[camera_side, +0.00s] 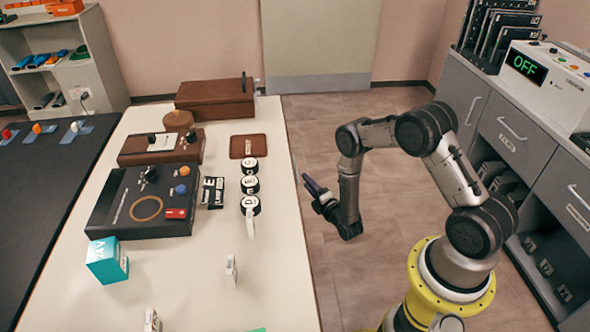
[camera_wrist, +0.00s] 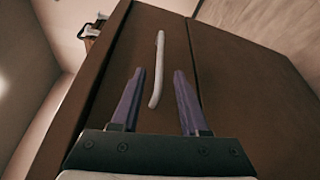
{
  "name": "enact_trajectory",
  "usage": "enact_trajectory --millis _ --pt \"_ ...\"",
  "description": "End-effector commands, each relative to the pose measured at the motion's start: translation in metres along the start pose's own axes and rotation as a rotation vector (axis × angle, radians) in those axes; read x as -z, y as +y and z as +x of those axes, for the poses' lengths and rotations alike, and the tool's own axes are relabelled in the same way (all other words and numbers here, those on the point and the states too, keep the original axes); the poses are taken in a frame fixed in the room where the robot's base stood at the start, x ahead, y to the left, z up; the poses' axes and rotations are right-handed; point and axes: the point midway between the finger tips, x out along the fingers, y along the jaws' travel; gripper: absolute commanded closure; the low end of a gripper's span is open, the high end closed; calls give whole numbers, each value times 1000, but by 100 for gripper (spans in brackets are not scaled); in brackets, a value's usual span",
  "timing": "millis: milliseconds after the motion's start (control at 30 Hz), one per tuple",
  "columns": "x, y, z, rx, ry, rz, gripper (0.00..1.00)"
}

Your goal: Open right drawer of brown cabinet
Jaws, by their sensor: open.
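In the wrist view a brown cabinet front (camera_wrist: 225,75) fills most of the picture. A dark seam divides it into two panels. A long pale handle (camera_wrist: 158,68) stands on the panel left of the seam, and no handle shows on the right panel. My gripper (camera_wrist: 159,74) is open with purple fingers, empty, and the handle appears between them. I cannot tell how far the fingertips are from the handle. In the side view my gripper (camera_side: 308,185) is low beside the right edge of the white table. The handled front is not visible there.
The white table (camera_side: 275,270) holds a brown box (camera_side: 215,98), a black control box (camera_side: 145,200), round labelled blocks (camera_side: 249,185) and a teal cube (camera_side: 106,260). Grey drawer cabinets (camera_side: 510,125) stand on the right. The floor (camera_side: 350,260) between is open.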

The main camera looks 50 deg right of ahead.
Motion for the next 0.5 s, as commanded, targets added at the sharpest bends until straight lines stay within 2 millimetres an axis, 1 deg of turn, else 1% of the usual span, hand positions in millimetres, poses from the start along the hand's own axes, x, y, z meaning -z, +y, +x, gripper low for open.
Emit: enact_trajectory --millis 33,100,300,400,500 --pt "-1 1 11 -3 -1 0 55" --pt "-1 0 25 -3 -2 1 55" --pt "-1 0 62 -1 -2 1 55" --pt "-1 0 76 0 -2 0 55" --pt "0 -1 86 1 -1 0 55"
